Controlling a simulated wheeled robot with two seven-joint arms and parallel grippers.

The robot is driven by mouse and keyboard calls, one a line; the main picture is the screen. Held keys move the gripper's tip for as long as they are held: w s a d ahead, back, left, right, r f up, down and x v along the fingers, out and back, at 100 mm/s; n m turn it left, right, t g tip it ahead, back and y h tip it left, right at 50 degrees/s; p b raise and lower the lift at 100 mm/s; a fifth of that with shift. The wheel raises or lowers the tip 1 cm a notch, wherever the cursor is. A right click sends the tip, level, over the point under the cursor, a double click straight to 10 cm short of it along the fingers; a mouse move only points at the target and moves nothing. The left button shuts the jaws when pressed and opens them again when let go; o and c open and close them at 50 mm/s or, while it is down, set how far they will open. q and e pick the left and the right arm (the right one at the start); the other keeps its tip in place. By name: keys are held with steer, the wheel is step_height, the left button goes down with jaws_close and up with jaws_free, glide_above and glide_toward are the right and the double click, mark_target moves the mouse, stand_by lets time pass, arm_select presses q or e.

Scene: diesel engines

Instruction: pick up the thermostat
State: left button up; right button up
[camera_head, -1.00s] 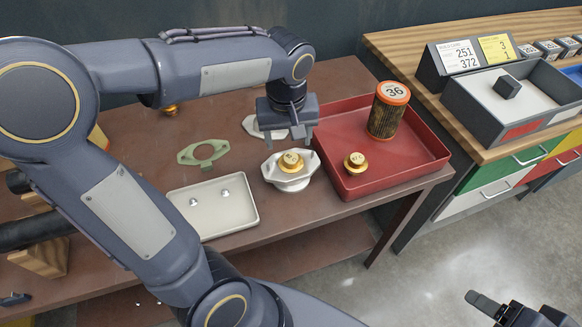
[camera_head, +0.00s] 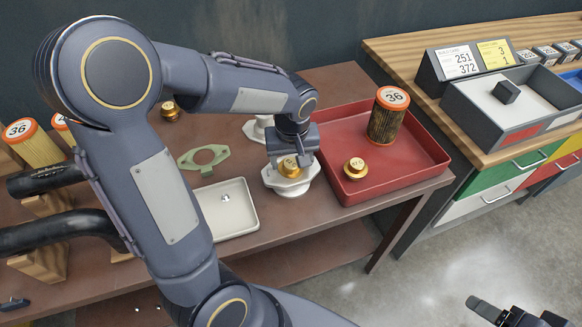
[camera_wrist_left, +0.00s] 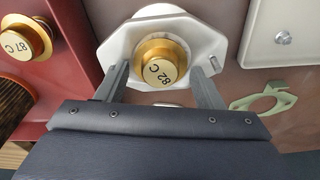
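A brass thermostat marked 82 C (camera_head: 289,168) sits in a white housing (camera_head: 291,187) on the brown table; it shows clearly in the left wrist view (camera_wrist_left: 160,64). My left gripper (camera_head: 293,160) is just above it, pointing down. In the left wrist view the gripper (camera_wrist_left: 160,78) is open, with one finger to each side of the thermostat and visible gaps between. A second brass thermostat, marked 87 C (camera_wrist_left: 22,40), lies in the red tray (camera_head: 420,169). A similar brass piece (camera_head: 170,111) is at the back left. My right gripper (camera_head: 510,312) is at the lower right, partly cut off.
An orange-capped filter (camera_head: 388,115) stands in the red tray. Another white housing (camera_head: 258,127) is behind. Black pipes (camera_head: 60,230) lie at left.

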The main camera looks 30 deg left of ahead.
arm_select(q)
steer(key=c, duration=1.1)
steer(key=shift+r, duration=0.15)
